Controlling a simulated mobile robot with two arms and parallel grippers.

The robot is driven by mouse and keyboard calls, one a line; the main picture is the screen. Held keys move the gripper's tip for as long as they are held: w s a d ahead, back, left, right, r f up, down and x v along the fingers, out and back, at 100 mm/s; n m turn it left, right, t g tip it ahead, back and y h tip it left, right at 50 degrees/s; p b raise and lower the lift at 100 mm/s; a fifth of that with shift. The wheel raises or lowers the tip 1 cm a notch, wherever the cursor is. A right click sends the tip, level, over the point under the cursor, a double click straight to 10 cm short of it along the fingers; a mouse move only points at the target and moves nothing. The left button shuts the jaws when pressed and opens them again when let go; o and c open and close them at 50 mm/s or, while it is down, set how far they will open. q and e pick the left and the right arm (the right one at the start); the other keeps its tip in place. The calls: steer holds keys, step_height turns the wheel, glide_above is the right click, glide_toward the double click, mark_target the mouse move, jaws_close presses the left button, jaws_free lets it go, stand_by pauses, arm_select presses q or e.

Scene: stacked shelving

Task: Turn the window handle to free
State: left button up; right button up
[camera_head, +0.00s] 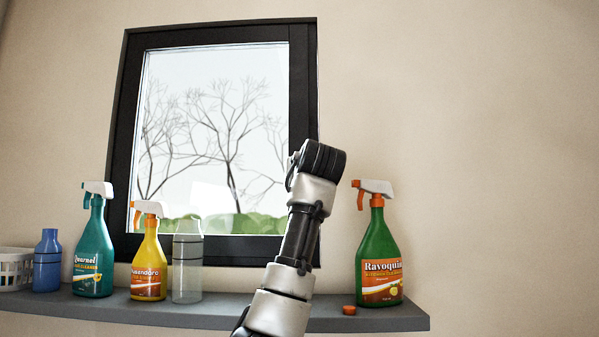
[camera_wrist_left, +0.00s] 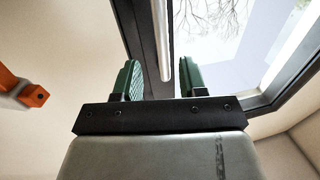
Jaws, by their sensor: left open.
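The window (camera_head: 215,130) has a black frame and stands on the wall behind the shelf. Its handle (camera_wrist_left: 162,40), a slim silver bar, shows in the left wrist view along the black frame (camera_wrist_left: 138,30). My left gripper (camera_wrist_left: 161,80) is open, with one green-padded finger on each side of the handle's line. The handle's lower end reaches between the fingers in the picture; I cannot tell whether they touch. In the head view my arm covers the window's lower right side, and the handle and gripper are hidden there. My right gripper is not in view.
A grey shelf (camera_head: 225,312) runs below the window. A green spray bottle (camera_head: 377,250) and a small orange cap (camera_head: 349,310) stand right of my arm. Teal (camera_head: 92,250) and yellow (camera_head: 149,265) spray bottles, a clear bottle (camera_head: 187,270), a blue bottle (camera_head: 47,262) and a white basket (camera_head: 15,268) stand left.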

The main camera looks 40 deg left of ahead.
arm_select(q)
steer(key=p+x, duration=0.1)
steer(key=x, duration=0.3)
steer(key=p+x, duration=0.1)
steer(key=x, duration=0.2)
steer(key=shift+s+a+f+p, duration=0.15)
steer(key=shift+s+f+p, duration=0.1)
steer(key=shift+p, duration=0.1)
steer(key=shift+d, duration=0.2)
steer(key=shift+c, duration=0.5)
steer(key=shift+a, duration=0.15)
jaws_close()
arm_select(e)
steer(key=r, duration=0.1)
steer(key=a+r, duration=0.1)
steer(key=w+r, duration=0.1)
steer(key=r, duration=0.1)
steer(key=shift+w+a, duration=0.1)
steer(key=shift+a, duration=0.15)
